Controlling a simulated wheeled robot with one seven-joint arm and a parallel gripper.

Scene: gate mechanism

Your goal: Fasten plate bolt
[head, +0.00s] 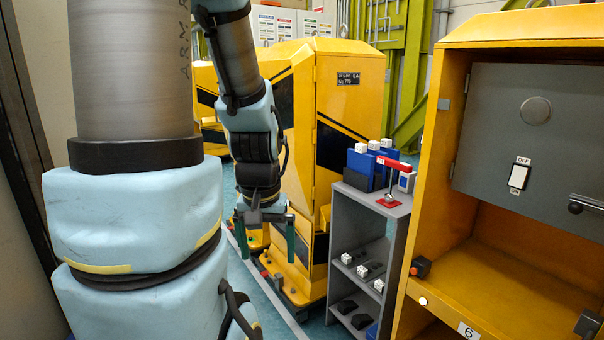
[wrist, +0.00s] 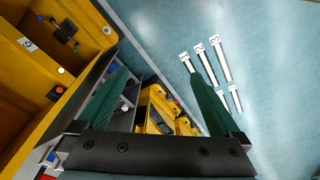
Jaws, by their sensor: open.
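My gripper (head: 262,245) hangs in front of the far yellow cabinet, fingers pointing down and apart, with nothing between them. In the wrist view its two green fingers (wrist: 155,85) are spread and empty. The grey panel (head: 490,130) in the near yellow cabinet carries a round grey disc (head: 535,110), a white OFF switch (head: 518,177) and a dark handle (head: 586,204). I cannot tell which part is the plate bolt. My gripper is well left of this panel and touches nothing.
A grey shelf cart (head: 343,215) stands between the cabinets, with a red-handled part (head: 395,165) and blue blocks on top. The near yellow cabinet (head: 425,180) is at right, the far one (head: 345,105) behind. White strips numbered 1 to 3 (wrist: 205,60) show over the blue floor.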

